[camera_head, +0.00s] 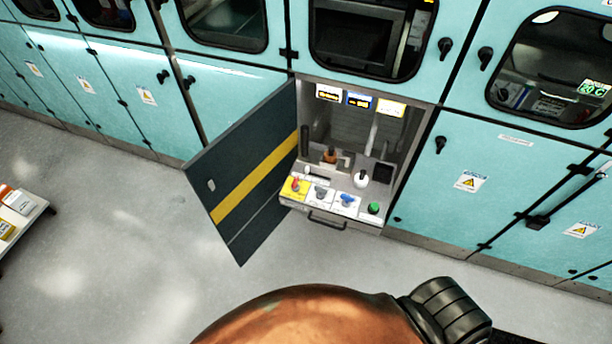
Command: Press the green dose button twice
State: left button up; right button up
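The green dose button (374,208) is a small round green knob at the right end of a row of buttons. The row sits on the sloping front panel of an open dosing station (330,216) in the middle of the view. The button looks uncovered, and nothing touches it. Neither of my grippers shows in this view.
Red (296,184), grey (321,193) and blue (347,200) buttons stand left of the green one. A dark door with a yellow stripe (245,180) hangs open on the left. Teal cabinets (480,190) flank the station. A white table (22,222) stands far left. The grey floor is clear.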

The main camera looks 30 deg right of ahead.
aim_at(374, 207)
jog(key=z, duration=1.7)
